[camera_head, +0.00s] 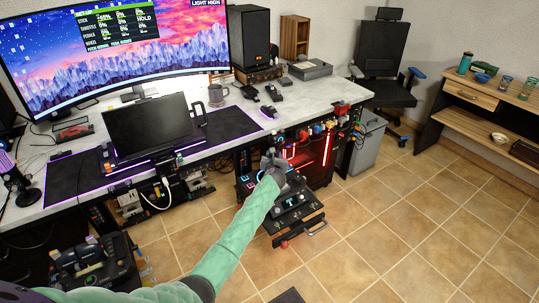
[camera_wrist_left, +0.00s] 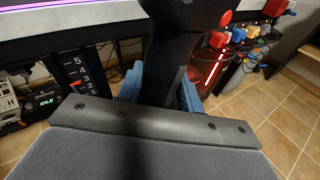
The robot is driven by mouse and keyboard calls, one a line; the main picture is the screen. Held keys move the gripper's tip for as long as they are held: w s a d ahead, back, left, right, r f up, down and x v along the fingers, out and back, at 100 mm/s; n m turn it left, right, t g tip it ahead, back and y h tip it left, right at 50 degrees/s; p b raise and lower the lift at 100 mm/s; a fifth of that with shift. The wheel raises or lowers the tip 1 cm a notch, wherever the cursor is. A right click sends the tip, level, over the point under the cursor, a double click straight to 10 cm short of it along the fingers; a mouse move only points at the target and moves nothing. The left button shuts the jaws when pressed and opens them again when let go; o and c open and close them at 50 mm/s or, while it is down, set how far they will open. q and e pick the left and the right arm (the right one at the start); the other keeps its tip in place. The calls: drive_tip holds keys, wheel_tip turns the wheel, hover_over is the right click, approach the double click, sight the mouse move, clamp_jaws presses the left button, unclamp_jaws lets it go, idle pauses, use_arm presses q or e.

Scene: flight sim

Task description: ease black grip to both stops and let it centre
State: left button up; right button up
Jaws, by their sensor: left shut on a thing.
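The black grip (camera_wrist_left: 180,45) stands upright in the left wrist view, its top cut off by the picture's edge. My left gripper (camera_wrist_left: 160,90) has its blue fingers on either side of the grip's shaft and is shut on it. In the head view my left arm, in a green sleeve, reaches from the bottom to my left gripper (camera_head: 272,163) at the black control stand (camera_head: 295,205) in front of the desk. The grip is mostly hidden there by the gripper. My right gripper is not in view.
A curved monitor (camera_head: 120,50) and a dark laptop-like screen (camera_head: 148,127) stand on the desk (camera_head: 225,118). Red, yellow and blue knobs (camera_wrist_left: 237,34) stand right of the grip. A grey bin (camera_head: 367,140) is beside the desk. Tiled floor (camera_head: 400,210) is clear to the right.

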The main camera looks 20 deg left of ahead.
use_arm(q)
drive_tip(key=shift+s+a+n+t+b, duration=0.3)
drive_tip(key=shift+s+b, duration=0.15)
drive_tip(key=shift+f, duration=0.1)
drive_tip(key=shift+s+a+f+b, duration=0.15)
drive_tip(key=shift+s+a+b, duration=0.1)
drive_tip(key=shift+b, duration=0.4)
drive_tip(key=shift+s+a+n+t+b, duration=0.35)
drive_tip(key=shift+s+n+t+b, duration=0.2)
drive_tip(key=shift+b, duration=0.6)
drive_tip(key=shift+a+r, duration=0.1)
drive_tip(key=shift+r, duration=0.1)
